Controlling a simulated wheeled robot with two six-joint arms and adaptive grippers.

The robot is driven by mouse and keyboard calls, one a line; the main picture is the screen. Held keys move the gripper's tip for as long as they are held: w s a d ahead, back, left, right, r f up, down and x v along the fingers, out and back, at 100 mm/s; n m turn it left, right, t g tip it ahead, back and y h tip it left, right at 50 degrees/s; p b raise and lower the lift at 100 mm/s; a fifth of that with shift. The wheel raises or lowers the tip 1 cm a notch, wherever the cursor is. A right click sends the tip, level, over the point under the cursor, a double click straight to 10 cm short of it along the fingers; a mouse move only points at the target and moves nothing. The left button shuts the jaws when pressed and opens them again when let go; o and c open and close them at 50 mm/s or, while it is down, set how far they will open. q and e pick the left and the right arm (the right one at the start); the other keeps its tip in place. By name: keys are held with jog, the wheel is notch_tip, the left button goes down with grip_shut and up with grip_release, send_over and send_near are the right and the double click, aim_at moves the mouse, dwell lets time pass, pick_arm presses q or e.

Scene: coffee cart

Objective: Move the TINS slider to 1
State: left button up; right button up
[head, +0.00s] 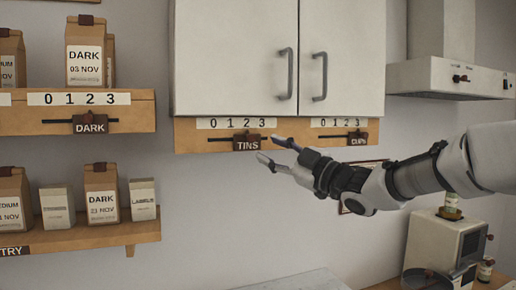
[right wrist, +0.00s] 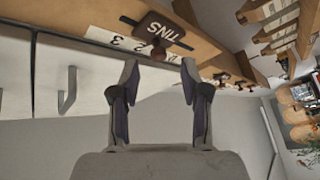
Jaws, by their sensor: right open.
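The TINS slider (head: 247,142) is a dark brown block with a small knob on a wooden rail under the white cupboard. It sits under the 2 of its 0 to 3 scale (head: 236,123). In the right wrist view the TINS slider (right wrist: 157,28) appears upside down, with its round knob towards the camera. My right gripper (head: 273,150) is open and empty, just right of the slider in the head view. Its fingertips (right wrist: 160,72) point at the knob, which shows between and beyond them. Contact cannot be made out. My left gripper is not in view.
The CUPS slider (head: 357,138) is on the same rail to the right. Cupboard doors with handles (head: 287,74) are just above. A DARK slider (head: 90,123) is on the left shelf, with bags on it. A coffee machine (head: 445,243) stands lower right.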

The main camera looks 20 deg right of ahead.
aim_at(251, 138)
jog(key=shift+w+a+r+p, duration=0.15)
jog(key=shift+r+p, duration=0.15)
jog(key=shift+r, duration=0.15)
jog(key=p+x, duration=0.3)
jog(key=x, duration=0.3)
jog(key=shift+a, duration=0.2)
jog(key=shift+s+r, duration=0.1)
jog(key=shift+s, duration=0.1)
jog(key=shift+s+d, duration=0.15)
jog(key=shift+c, duration=0.7)
grip_shut()
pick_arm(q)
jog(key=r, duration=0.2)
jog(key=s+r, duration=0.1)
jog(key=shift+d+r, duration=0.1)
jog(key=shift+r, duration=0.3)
